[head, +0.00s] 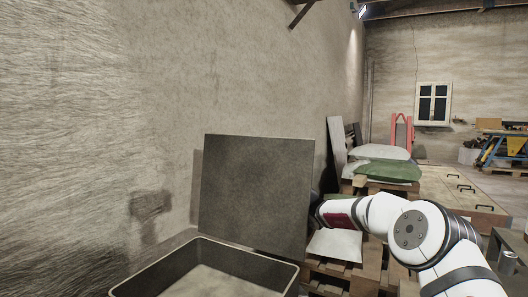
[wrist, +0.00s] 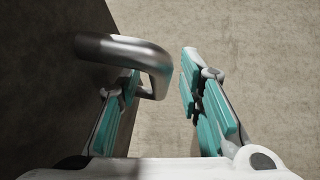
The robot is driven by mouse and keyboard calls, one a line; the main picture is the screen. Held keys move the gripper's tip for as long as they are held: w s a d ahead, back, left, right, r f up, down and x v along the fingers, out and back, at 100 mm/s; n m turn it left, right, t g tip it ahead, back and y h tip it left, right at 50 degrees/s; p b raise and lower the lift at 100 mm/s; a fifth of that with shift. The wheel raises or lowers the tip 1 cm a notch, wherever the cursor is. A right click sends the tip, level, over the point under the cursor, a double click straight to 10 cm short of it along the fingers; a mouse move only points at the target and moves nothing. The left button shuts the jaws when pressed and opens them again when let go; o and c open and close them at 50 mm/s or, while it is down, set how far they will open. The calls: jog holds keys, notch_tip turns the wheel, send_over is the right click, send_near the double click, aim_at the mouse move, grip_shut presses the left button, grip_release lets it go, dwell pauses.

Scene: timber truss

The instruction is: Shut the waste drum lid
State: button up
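The waste drum (head: 290,282) is a dark, rounded-rectangular open bin at the bottom of the head view. Its lid (head: 255,192) is a dark square panel standing nearly upright at the bin's back. My gripper is hidden behind the lid's right edge in the head view. In the wrist view my gripper (wrist: 160,78) is open, its teal-padded fingers apart. A curved grey metal handle (wrist: 110,46) comes from a dark panel (wrist: 50,70), apparently the lid, at left. Its bent end overlaps the left finger and reaches into the gap; contact cannot be told.
A plaster wall (head: 100,120) stands close behind and left of the drum. Wooden pallets (head: 345,275) with sacks (head: 385,170) stand to the right, near my arm. A window (head: 433,103) and a blue-legged workbench (head: 500,145) are far off.

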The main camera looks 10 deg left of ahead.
jog(key=shift+c, duration=0.5)
grip_shut()
jog(key=s+a+f+n+g+h+p, duration=0.15)
jog(key=s+a+n+g, duration=0.25)
jog(key=s+n+g, duration=0.55)
jog(key=s+a+f+n+g+h+p, duration=0.15)
jog(key=s+a+n+g, duration=0.25)
jog(key=s+n+g, duration=0.55)
jog(key=s+a+f+n+t+h+b, duration=0.1)
jog(key=s+a+f+n+h+b, duration=0.1)
jog(key=s+f, duration=0.6)
jog(key=s+a+f+n+t+h+b, duration=0.2)
jog(key=s+f+n+h, duration=0.3)
jog(key=f, duration=0.5)
jog(key=s+n+b, duration=0.1)
jog(key=s, duration=0.1)
jog(key=shift+s+a+f+n+t+h, duration=0.25)
jog(key=shift+s+f+n+t+h, duration=0.05)
jog(key=shift+s+n, duration=0.1)
jog(key=shift+o, duration=0.5)
grip_release()
jog(key=shift+r, duration=0.1)
